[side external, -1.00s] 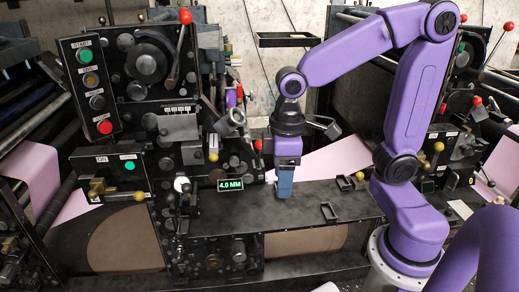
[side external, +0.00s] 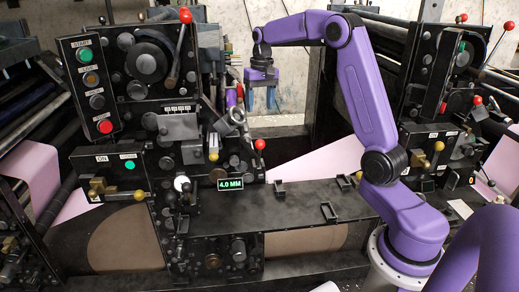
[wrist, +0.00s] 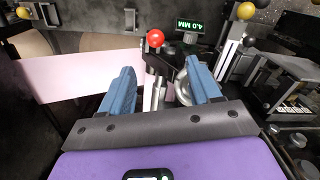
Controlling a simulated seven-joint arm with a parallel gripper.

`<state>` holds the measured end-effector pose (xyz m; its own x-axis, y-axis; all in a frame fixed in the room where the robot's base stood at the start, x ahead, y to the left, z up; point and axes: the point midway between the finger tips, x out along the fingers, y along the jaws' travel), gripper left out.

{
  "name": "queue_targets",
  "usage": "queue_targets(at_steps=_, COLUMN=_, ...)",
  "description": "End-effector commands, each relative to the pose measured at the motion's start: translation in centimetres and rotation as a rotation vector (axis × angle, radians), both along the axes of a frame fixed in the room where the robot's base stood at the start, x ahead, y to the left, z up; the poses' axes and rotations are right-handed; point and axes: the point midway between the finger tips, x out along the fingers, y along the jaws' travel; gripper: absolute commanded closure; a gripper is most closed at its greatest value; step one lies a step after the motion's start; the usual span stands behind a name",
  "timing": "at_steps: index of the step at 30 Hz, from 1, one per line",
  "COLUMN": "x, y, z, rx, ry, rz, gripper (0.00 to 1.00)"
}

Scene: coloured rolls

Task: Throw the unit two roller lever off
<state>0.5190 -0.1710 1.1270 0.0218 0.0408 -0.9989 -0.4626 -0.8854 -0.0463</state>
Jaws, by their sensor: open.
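My gripper (side external: 261,103) is open and empty, with two blue fingers pointing down behind the left press unit. In the wrist view the open fingers (wrist: 160,78) sit on either side of a silver rod (wrist: 160,92). A short lever with a red ball (side external: 259,145) stands at the right side of the left unit; what appears to be the same ball (wrist: 155,38) is beyond the fingertips, apart from them. A brass lever with a yellow ball (side external: 139,196) is under an ON label. I cannot tell which lever belongs to unit two.
A green 4.0 MM display (side external: 230,184) is on the left unit, also in the wrist view (wrist: 189,25). A tall red-ball lever (side external: 185,15) rises above that unit. The right unit (side external: 435,80) carries more levers. The dark deck (side external: 290,205) between them is mostly clear.

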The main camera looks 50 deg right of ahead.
Motion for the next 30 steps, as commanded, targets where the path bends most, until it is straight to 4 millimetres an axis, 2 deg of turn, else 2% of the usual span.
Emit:
queue_targets(at_steps=3, x=0.2, y=-1.1, z=-0.2, rx=0.002, ry=0.002, rz=-0.032, gripper=0.38)
queue_targets(at_steps=8, x=0.2, y=-1.2, z=-1.3, rx=0.002, ry=0.003, rz=-0.035, gripper=0.38)
queue_targets(at_steps=30, x=0.4, y=-0.6, z=-14.5, rx=0.001, ry=0.004, rz=-0.033, gripper=0.38)
